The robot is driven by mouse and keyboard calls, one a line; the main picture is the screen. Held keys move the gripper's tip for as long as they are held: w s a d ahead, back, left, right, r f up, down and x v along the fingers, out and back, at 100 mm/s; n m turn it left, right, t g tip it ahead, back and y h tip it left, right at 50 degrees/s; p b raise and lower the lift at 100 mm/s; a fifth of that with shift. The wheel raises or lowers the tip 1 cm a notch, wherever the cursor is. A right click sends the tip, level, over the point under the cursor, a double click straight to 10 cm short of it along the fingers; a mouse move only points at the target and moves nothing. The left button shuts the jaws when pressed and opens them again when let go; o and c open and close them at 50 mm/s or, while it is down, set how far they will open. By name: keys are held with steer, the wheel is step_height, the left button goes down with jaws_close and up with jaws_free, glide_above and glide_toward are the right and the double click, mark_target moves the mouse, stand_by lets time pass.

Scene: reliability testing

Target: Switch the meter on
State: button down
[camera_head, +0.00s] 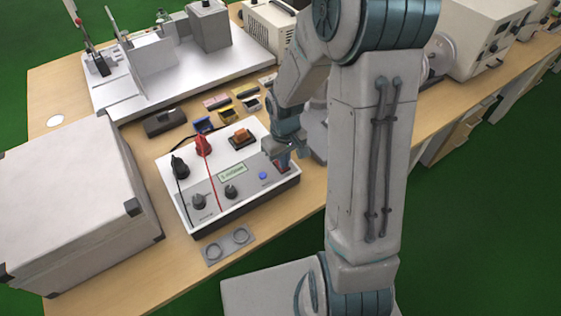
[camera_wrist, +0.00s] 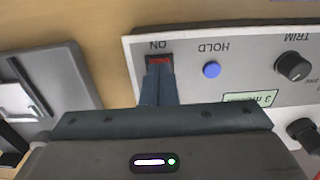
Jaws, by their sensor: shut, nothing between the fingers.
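The meter (camera_head: 213,213) is a white box with a grey panel on the wooden bench, left of my arm. It has two dark knobs, a blue HOLD button (camera_wrist: 211,69) and a pale green display (camera_head: 232,172) whose text is too small to read surely. A red switch (camera_wrist: 159,60) sits under the upside-down ON label at the panel's edge. My gripper (camera_wrist: 160,72) is shut and empty, its fingertips right at the switch and covering part of it. I cannot tell whether they touch it. In the head view my gripper (camera_head: 284,158) is over the meter's right end.
A large grey case (camera_head: 65,200) stands left of the meter. A red plug (camera_head: 203,145) and a black plug (camera_head: 179,166) with leads stand on the meter. A plate with two rings (camera_head: 230,245) lies in front. Small coloured parts and apparatus fill the bench behind.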

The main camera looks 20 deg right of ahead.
step_height(320, 180, up, 7)
steer(key=p, duration=0.4)
steer(key=shift+f+p, duration=0.2)
steer(key=shift+p, duration=0.15)
steer(key=s+r+m+t, duration=0.3)
steer(key=s+r, duration=1.1)
steer(key=r, duration=0.4)
steer(key=shift+s+m, duration=0.25)
steer(key=shift+m, duration=0.05)
stand_by(1.4)
